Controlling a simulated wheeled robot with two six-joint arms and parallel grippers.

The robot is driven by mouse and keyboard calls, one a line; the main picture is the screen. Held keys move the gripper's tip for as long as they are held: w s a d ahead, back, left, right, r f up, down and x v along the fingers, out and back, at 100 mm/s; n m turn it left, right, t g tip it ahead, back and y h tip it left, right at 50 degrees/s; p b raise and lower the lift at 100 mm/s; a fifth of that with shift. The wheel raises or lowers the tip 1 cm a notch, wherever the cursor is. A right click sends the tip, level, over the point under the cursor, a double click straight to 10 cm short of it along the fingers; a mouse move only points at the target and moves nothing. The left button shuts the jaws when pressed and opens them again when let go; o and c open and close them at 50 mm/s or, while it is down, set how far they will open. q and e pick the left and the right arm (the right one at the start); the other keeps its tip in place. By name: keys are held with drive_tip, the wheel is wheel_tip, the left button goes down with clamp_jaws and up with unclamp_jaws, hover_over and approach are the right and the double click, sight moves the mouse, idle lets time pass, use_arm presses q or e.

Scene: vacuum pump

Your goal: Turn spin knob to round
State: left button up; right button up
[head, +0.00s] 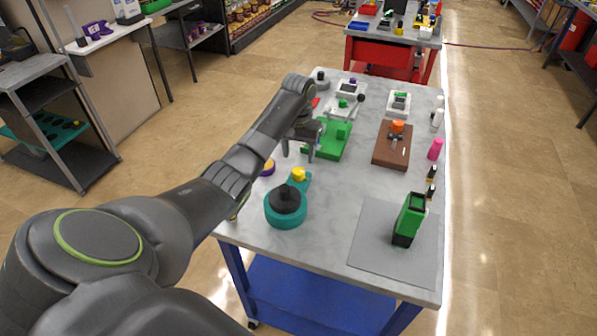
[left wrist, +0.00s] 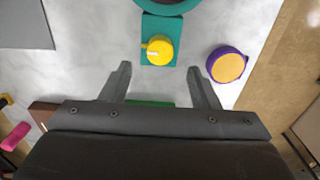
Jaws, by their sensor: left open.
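The teal vacuum pump (head: 285,213) stands on the near left part of the grey table, with a black round top. A small yellow knob (head: 298,174) sits on its teal plate, which extends away from the round body. The yellow knob (left wrist: 158,48) also shows in the left wrist view, with a small nub on its left side. My left gripper (head: 298,157) points down, just beyond the knob. In the left wrist view its fingers (left wrist: 158,67) are apart and empty, and the knob appears past the gap between the tips. My right gripper is in neither view.
A purple and orange disc (left wrist: 228,67) lies beside the plate. A green device (head: 330,140) lies close beyond the gripper. A brown board with an orange knob (head: 397,126) and a green and black block (head: 408,220) stand to the right. The table's middle is clear.

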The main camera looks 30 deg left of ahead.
sight(299, 170)
use_arm(q)
wheel_tip(299, 170, down, 6)
drive_tip(key=shift+r+p, duration=0.1)
drive_tip(key=shift+p, duration=0.25)
drive_tip(key=shift+f, duration=0.55)
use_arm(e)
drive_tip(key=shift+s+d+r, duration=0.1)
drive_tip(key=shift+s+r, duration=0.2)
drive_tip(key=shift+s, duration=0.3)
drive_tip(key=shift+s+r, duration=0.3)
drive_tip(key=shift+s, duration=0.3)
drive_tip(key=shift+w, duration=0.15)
use_arm(q)
drive_tip(key=shift+c, duration=0.7)
drive_tip(key=c, duration=0.8)
